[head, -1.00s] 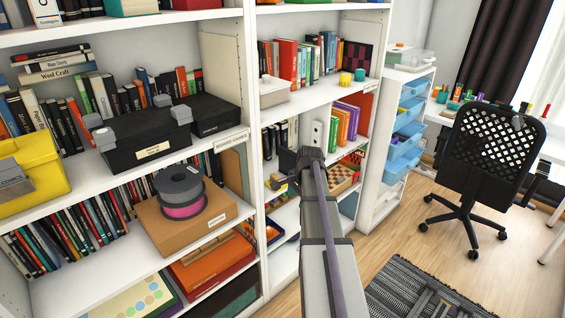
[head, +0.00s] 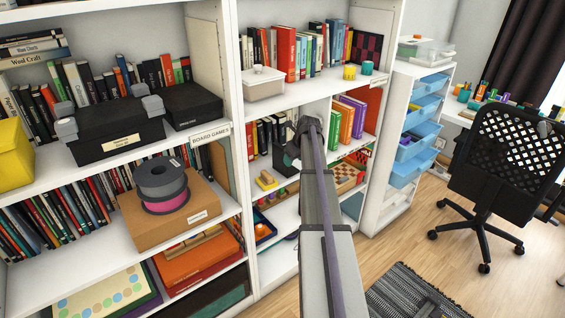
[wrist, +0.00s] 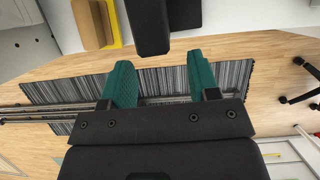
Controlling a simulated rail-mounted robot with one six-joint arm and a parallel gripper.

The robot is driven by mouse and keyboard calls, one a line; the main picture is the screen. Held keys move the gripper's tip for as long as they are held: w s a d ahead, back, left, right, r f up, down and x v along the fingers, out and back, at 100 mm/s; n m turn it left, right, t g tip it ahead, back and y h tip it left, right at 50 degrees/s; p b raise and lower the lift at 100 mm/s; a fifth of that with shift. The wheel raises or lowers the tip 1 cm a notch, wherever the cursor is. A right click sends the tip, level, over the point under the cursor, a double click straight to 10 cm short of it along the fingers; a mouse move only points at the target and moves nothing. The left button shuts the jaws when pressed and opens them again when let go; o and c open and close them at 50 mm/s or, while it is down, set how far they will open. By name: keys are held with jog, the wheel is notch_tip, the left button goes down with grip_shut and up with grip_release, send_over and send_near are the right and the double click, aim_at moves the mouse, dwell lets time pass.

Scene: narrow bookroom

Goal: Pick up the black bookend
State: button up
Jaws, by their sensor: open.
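The black bookend (wrist: 150,25) shows in the wrist view as a dark, rounded plate at the top middle, with a second dark part right behind it. My gripper (wrist: 160,76) is open, its two green fingers apart and nothing between them. The bookend lies beyond the fingertips, roughly in line with the gap, and looks apart from them. In the head view my arm reaches to the middle shelf bay and hides most of this spot. A dark shape shows left of my wrist there; I cannot tell whether it is bookend or gripper.
A yellow and wooden item (wrist: 95,22) lies left of the bookend. A row of books (head: 265,137) and orange, green and purple binders (head: 345,120) flank my arm. The shelf upright (head: 236,150) stands to the left. The striped rug (head: 415,290) lies on open floor.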

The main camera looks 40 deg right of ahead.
aim_at(282, 147)
jog(key=shift+w, duration=1.05)
jog(key=w, duration=0.5)
jog(key=shift+w+f+b, duration=0.6)
jog(key=shift+f+b, duration=0.15)
jog(key=shift+r, duration=0.2)
jog(key=shift+f, duration=0.1)
grip_shut()
